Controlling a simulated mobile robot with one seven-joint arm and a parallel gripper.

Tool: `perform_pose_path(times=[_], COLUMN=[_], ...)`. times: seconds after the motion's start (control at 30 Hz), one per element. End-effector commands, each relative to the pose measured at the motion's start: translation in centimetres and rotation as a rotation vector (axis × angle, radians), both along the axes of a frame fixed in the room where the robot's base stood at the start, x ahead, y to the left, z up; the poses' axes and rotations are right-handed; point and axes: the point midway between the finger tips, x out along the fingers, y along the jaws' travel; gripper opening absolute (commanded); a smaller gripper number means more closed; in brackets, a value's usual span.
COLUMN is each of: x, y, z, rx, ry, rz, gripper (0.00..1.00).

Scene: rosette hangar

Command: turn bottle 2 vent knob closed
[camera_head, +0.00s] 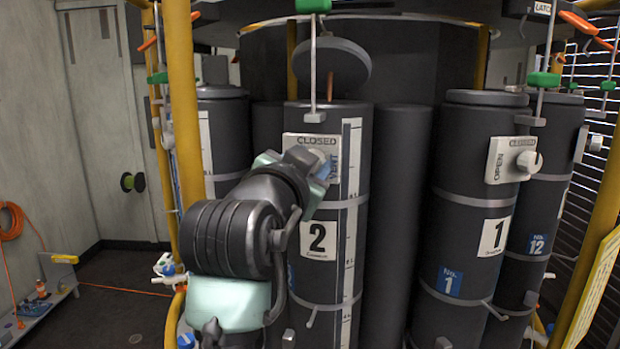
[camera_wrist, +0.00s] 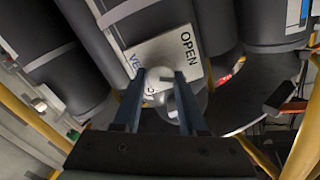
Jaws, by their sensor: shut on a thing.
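Bottle 2 (camera_head: 305,280) is a dark upright cylinder with a "2" label, left of bottle 1 in the head view. Its white vent plate (camera_head: 300,137) reads CLOSED along the top and VENT at the right side. My gripper (camera_head: 320,168) is at this plate, and my arm covers the plate's left part. In the wrist view, my gripper (camera_wrist: 158,112) has its two blue fingers on either side of the pale round vent knob (camera_wrist: 158,78), shut on it. The plate (camera_wrist: 185,52) behind shows OPEN and part of VENT. The knob's pointing direction is hard to tell.
Bottle 1 (camera_head: 465,225) stands to the right with its own white knob (camera_head: 527,161). A yellow post (camera_head: 183,100) rises just left of my arm. A round dark lid (camera_head: 340,65) is above bottle 2. Open floor (camera_head: 110,290) lies at the left.

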Motion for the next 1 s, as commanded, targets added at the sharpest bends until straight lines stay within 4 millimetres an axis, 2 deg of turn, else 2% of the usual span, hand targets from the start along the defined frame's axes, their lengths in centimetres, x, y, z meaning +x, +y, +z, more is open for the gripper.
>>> perform_pose_path(times=[0.7, 1.0], x=[-0.05, -0.05], y=[-0.09, -0.14], z=[-0.42, -0.41], rx=[0.659, 0.891], ry=[-0.176, -0.237], rz=[0.001, 0.001], gripper=[0.00, 0.00])
